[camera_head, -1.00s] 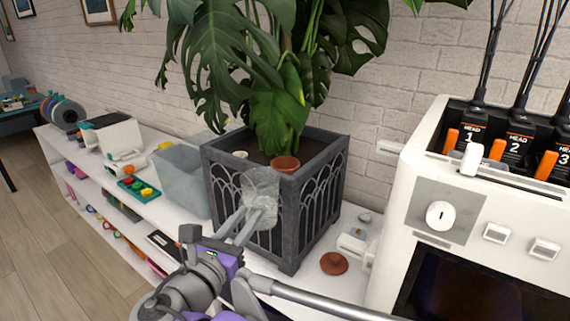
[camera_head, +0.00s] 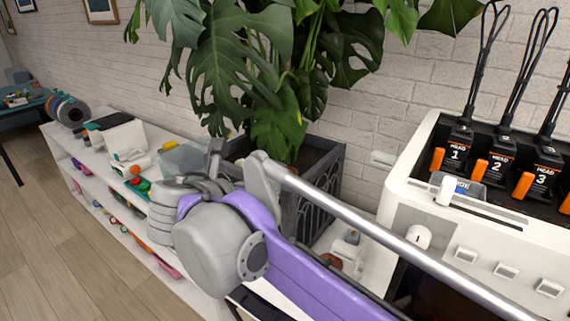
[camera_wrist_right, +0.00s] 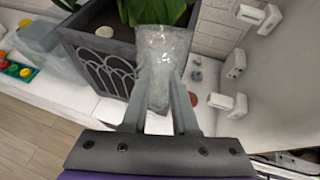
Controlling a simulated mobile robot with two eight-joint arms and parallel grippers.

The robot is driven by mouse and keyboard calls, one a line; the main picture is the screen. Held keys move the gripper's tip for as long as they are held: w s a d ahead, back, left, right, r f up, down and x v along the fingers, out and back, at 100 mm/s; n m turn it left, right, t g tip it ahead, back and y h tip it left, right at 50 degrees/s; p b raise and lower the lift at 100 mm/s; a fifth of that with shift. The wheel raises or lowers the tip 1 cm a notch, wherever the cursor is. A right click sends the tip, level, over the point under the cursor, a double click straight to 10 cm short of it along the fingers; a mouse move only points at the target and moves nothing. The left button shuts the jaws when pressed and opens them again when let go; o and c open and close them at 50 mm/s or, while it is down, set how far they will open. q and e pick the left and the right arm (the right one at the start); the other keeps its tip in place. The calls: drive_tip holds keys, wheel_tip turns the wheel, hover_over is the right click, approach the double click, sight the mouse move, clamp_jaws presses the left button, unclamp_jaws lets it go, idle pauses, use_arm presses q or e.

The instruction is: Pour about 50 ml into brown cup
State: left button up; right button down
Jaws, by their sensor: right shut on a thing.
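My right gripper (camera_wrist_right: 160,82) is shut on a clear, crinkled-looking see-through container (camera_wrist_right: 163,55) in the right wrist view. It holds the container beside the dark planter (camera_wrist_right: 108,72), with the container's top near the planter's corner. I cannot make out any liquid in it. In the head view my right arm hides the gripper and the container. I cannot pick out a brown cup now; a small reddish-brown edge (camera_wrist_right: 192,99) shows beside the right finger, too little of it to tell what it is. My left gripper is not in view.
The planter (camera_head: 322,180) holds a large leafy plant (camera_head: 235,60) against the brick wall. A white machine (camera_head: 450,235) with several numbered heads stands at the right. A translucent bin (camera_head: 185,160) and a board with coloured buttons (camera_wrist_right: 15,68) lie left on the white shelf.

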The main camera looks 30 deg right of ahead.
sight(260, 166)
drive_tip(key=shift+g+y, duration=0.6)
drive_tip(key=shift+y, duration=0.2)
drive_tip(key=r+p, duration=0.1)
drive_tip(key=d+r+p, duration=0.1)
drive_tip(key=w+d+r+p, duration=0.1)
drive_tip(key=r, duration=0.1)
drive_tip(key=shift+w, duration=0.1)
drive_tip(key=shift+w+f, duration=0.15)
drive_tip(key=shift+f, duration=0.1)
drive_tip(key=shift+w+d+r+g+y+p, duration=0.15)
drive_tip(key=shift+d+g+y+p, duration=0.2)
drive_tip(key=shift+g+y, duration=0.3)
drive_tip(key=shift+r+p, duration=0.25)
drive_tip(key=shift+p, duration=0.05)
drive_tip(key=shift+w+d+r+g+y+p, duration=0.25)
drive_tip(key=shift+r+g+y+p, duration=0.1)
drive_tip(key=shift+y+p, duration=0.15)
drive_tip(key=shift+r+y, duration=0.15)
drive_tip(key=shift+y, duration=0.1)
drive_tip(key=shift+w+d+g+p, duration=0.1)
drive_tip(key=shift+d+g+p, duration=0.15)
drive_tip(key=shift+p, duration=0.25)
